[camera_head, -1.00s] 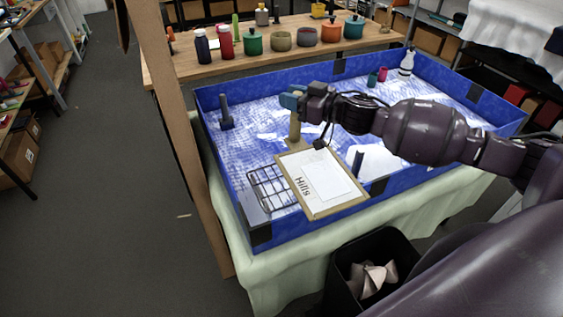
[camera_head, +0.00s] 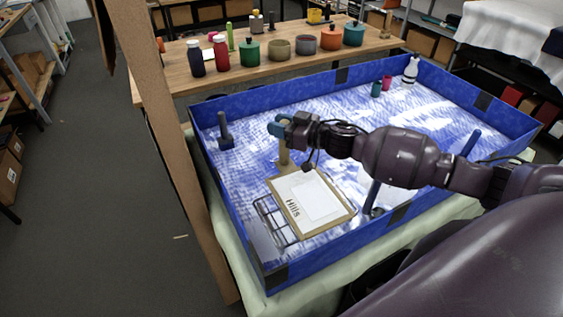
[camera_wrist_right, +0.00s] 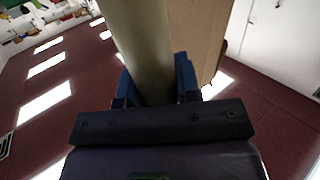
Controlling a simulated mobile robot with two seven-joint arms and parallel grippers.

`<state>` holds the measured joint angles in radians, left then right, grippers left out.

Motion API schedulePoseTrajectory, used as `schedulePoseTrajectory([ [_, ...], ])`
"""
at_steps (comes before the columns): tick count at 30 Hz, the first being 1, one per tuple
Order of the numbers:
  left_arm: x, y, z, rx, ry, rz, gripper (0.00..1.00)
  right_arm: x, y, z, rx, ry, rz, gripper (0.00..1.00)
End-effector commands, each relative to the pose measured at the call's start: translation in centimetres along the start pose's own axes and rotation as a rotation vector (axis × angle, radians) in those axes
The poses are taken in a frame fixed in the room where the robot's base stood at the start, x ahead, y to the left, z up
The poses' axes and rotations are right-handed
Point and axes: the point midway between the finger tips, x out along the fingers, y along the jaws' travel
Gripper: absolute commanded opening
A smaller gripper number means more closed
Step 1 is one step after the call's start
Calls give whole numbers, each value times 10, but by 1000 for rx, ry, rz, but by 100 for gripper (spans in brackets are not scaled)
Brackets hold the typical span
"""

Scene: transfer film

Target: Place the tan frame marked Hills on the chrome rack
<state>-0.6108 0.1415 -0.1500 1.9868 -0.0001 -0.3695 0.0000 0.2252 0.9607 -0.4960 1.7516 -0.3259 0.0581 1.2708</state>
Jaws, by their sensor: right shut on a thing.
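The tan frame marked Hills (camera_head: 316,205) has a white panel and an upright tan handle (camera_head: 284,152) at its far edge. My right gripper (camera_head: 282,130) has blue fingers and is shut on that handle; the right wrist view shows the tan handle (camera_wrist_right: 143,45) between the blue fingers. The chrome rack (camera_head: 266,216) is a wire grid inside the blue-walled tray. The frame lies over the rack's right part and hides it; the rack's left bars show. I cannot tell whether frame and rack touch. My left gripper is out of view.
The blue-walled tray (camera_head: 225,228) surrounds the rack. A dark blue post (camera_head: 224,130) stands left, another post (camera_head: 373,192) right of the frame. A white bottle (camera_head: 411,70) and small cups stand at the far right. The tray's middle is clear. A wooden table (camera_head: 180,67) with pots stands behind.

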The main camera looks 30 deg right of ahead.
Motion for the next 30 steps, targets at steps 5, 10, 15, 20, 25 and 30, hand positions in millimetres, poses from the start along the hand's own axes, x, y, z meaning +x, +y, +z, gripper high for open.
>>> schedulePoseTrajectory([
  [5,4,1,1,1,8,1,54,3,-1,41,6,0,1,0],
  [10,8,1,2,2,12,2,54,5,0,67,3,0,1,0],
  [15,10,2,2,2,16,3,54,6,0,77,1,1,0,0],
  [20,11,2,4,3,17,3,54,7,0,89,2,0,0,0],
  [25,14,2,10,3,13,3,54,9,0,114,4,0,1,0],
  [30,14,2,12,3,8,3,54,9,0,119,0,1,-1,0],
])
